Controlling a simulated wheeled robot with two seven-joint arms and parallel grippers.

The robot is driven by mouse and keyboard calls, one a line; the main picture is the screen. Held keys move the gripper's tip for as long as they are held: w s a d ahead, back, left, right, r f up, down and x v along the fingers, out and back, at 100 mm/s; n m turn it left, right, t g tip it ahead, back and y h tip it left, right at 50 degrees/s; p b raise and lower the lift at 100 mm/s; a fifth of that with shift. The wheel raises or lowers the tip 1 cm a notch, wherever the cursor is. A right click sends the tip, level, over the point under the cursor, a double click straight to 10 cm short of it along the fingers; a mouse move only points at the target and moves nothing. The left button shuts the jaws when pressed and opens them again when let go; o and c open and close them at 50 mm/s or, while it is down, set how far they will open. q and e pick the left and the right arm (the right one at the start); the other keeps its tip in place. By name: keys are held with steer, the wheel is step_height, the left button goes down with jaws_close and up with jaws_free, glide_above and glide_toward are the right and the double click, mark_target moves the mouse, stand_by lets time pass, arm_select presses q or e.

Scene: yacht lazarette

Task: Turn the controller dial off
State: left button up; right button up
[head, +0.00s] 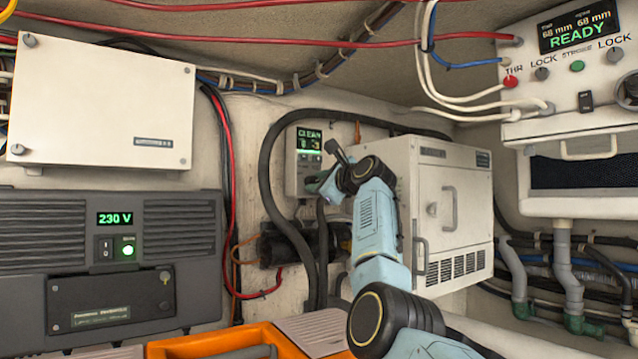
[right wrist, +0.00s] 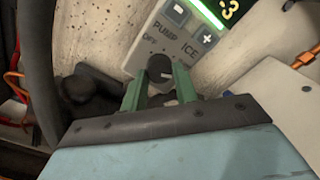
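The controller (head: 303,163) is a pale box on the back wall with a green-lit display, seen just left of my right gripper in the head view. In the right wrist view its panel (right wrist: 207,52) shows minus and plus buttons and the words PUMP, OFF and ICE. The dark round dial (right wrist: 160,68) sits below these words, with a short pale mark on its face. My right gripper (right wrist: 160,80) has its green fingers on both sides of the dial, with no clear gap; it also shows in the head view (head: 322,184). My left gripper is not in view.
A white box with handles (head: 440,200) stands close to the right of my right arm. Black hoses (head: 266,165) loop left of the controller. A grey inverter unit (head: 110,260) is at left, and an orange case (head: 215,342) lies below in front.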

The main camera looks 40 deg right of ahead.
steer(key=shift+c, duration=1.2)
